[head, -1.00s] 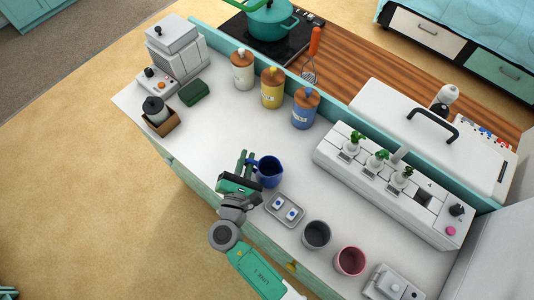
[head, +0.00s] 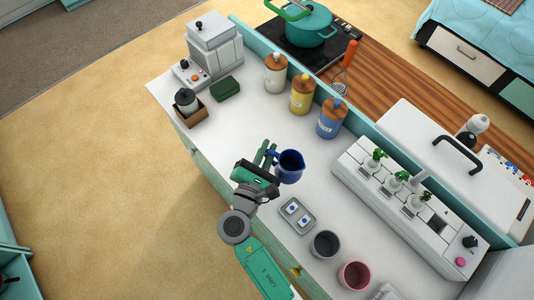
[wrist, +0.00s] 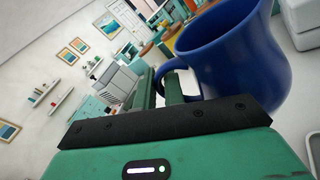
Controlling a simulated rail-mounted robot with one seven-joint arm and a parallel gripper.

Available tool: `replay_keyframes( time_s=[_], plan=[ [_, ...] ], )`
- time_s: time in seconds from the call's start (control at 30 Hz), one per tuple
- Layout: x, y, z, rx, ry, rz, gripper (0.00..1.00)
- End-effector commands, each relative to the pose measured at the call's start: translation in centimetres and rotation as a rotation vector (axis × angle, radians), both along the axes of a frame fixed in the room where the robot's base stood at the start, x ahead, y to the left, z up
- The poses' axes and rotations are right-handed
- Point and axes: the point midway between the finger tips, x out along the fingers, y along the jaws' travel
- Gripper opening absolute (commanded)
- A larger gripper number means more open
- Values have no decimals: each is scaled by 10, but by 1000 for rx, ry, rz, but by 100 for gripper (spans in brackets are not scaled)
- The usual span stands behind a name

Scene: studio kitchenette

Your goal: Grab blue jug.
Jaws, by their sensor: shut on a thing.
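The blue jug (head: 290,167) is near the front edge of the white counter, its handle toward the left. In the head view my gripper (head: 268,153) is at the jug's left side, its green fingers at the handle. In the wrist view the jug (wrist: 232,62) fills the upper right, and the gripper's fingers (wrist: 160,88) are closed at its handle. The jug looks upright in the head view. I cannot tell for certain whether its base touches the counter.
A small tray (head: 297,215) with two blue-and-white items lies close in front of the jug. A grey cup (head: 325,244) and a pink cup (head: 354,276) stand farther right. Blue (head: 332,119), yellow (head: 302,95) and white (head: 276,74) canisters line the back.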

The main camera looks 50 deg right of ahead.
Motion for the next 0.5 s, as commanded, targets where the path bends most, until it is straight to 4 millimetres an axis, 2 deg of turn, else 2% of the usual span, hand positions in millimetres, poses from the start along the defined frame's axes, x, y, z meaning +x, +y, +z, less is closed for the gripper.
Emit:
replay_keyframes(
  time_s=[0.2,0.5],
  plan=[
    [0,0,20,-2,-2,0,0],
    [0,0,31,-1,-1,0,0]
  ],
)
